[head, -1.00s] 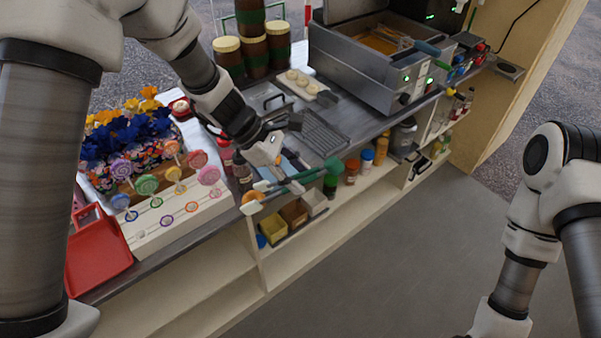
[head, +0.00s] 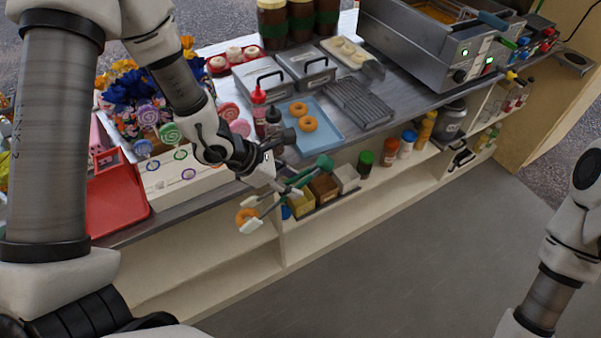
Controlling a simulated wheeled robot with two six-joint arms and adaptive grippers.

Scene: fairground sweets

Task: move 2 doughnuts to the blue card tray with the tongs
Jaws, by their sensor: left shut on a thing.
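The blue card tray (head: 335,137) lies on the counter near its front edge, and two doughnuts, one behind (head: 298,108) and one in front (head: 308,124), lie on it. My left gripper (head: 268,178) is shut on the tongs (head: 318,168), left of and in front of the tray. The green end of the tongs points right, and their pale jaws point left. A third doughnut (head: 247,215) is between the jaws, out in front of the counter edge. The gripper's fingertips are partly hidden. My right arm shows at the right edge, but its gripper is out of view.
A wire rack (head: 358,103) lies right of the tray, with the fryer (head: 425,45) behind it. Lidded metal boxes (head: 306,67) stand behind. A red sauce bottle (head: 258,97) and a dark bottle (head: 273,122) stand close left of the tray.

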